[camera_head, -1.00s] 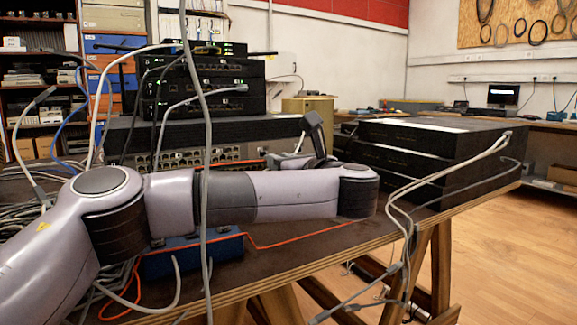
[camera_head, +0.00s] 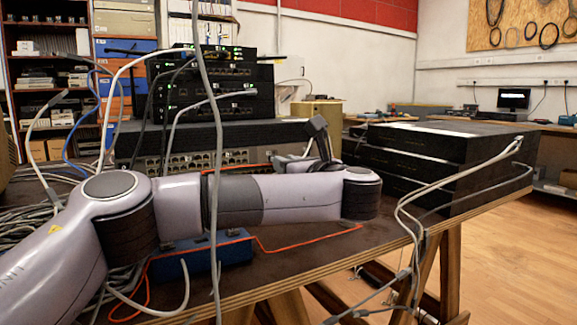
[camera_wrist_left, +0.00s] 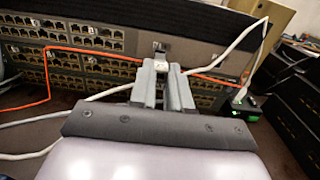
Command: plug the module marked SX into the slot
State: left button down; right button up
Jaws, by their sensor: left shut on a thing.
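In the left wrist view my left gripper (camera_wrist_left: 162,66) is shut on a small module (camera_wrist_left: 162,58), of which a light end shows between the fingertips. Any marking on it is too small to read. The gripper points at the front of a grey network switch (camera_wrist_left: 197,52), close to its panel to the right of the port rows. I cannot tell whether the module touches the panel. The slot is not clearly visible. In the head view the switch (camera_head: 225,132) stands behind my left arm, which hides the module and most of the gripper. My right gripper is not in view.
An orange cable (camera_wrist_left: 95,54) and a white cable (camera_wrist_left: 75,110) cross near the gripper. A small green-lit plug (camera_wrist_left: 241,112) is at the right. Stacked black units (camera_head: 420,150) stand to the right; a blue box (camera_head: 205,255) lies in front. A grey cable hangs before the head camera.

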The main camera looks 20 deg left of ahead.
pick_arm(q)
jog(key=shift+x, duration=1.75)
dwell(1.6)
jog(key=c, duration=1)
grip_release()
jog(key=p+v, duration=0.1)
jog(key=v, duration=0.6)
jog(key=shift+d, duration=0.1)
